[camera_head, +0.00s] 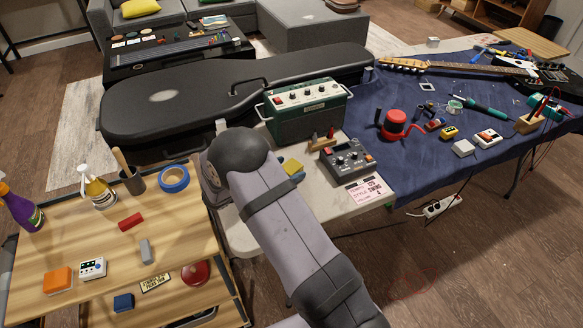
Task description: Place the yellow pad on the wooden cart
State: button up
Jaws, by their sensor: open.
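A small yellow pad (292,166) lies on the pale table top, just right of my arm, with a bluish-grey part at its lower edge. My arm covers the table close to its left side. The wooden cart (182,234) stands at the left, with a light wood top and a lower shelf. My arm reaches up from the bottom to a dark rounded joint between the cart and the pad.
The cart top holds a red block (131,222), a grey block (147,251), an orange block (58,281), blue tape (174,179) and bottles. Bare wood lies between them. A green amplifier (305,112), a mixer (347,158) and a black guitar case (200,98) crowd the table near the pad.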

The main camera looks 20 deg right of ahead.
aim_at(287, 169)
jog(key=shift+w+d, duration=0.1)
jog(key=shift+d, duration=0.1)
jog(key=c, duration=1.2)
notch_tip(287, 169, up, 10)
jog(key=shift+m+g, duration=0.3)
jog(key=shift+g, duration=0.1)
